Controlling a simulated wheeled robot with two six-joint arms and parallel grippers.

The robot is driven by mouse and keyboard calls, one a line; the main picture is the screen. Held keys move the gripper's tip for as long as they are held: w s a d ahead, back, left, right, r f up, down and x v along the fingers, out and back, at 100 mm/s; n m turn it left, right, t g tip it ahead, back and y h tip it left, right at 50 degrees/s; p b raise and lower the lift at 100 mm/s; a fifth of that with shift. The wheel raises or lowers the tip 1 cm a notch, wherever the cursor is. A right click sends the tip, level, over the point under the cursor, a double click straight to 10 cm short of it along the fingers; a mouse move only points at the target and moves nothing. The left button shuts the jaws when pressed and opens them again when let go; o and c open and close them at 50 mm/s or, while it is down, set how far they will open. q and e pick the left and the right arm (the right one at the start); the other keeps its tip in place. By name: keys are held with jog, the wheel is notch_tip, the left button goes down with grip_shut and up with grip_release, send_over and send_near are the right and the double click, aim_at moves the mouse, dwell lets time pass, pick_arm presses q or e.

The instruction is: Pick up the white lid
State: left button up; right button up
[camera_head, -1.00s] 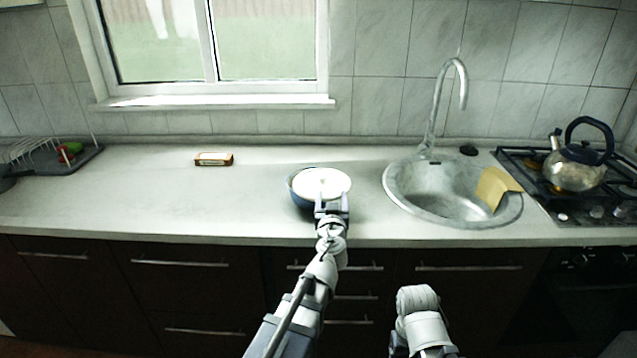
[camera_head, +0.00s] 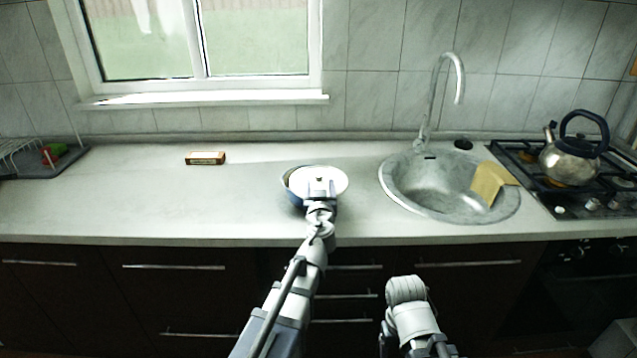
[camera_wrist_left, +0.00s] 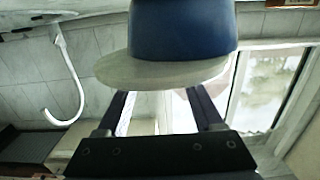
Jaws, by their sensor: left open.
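The white lid (camera_head: 335,180) lies on a blue pot (camera_head: 293,195) on the worktop, set off-centre towards the right, with the pot's rim showing at left. In the left wrist view, which is upside down, the lid (camera_wrist_left: 150,75) shows under the blue pot (camera_wrist_left: 182,28). The open left gripper's fingers (camera_wrist_left: 160,100) reach to the lid's top face with nothing visibly held. My right gripper is out of view.
A sink (camera_head: 430,195) with a tap and a yellow cloth (camera_head: 490,182) is right of the pot. A kettle (camera_head: 572,160) stands on the hob farther right. A small box (camera_head: 205,158) lies at left; the worktop between it and the pot is clear.

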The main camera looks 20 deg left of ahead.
aim_at(319, 177)
pick_arm(q)
jog(key=shift+w+a+r, duration=0.15)
jog(key=shift+w, duration=0.3)
jog(key=x, duration=0.4)
jog(key=shift+w+a+r, duration=0.1)
jog(key=shift+w+r, duration=0.05)
jog(key=shift+r, duration=0.05)
jog(key=shift+c, duration=0.3)
grip_shut()
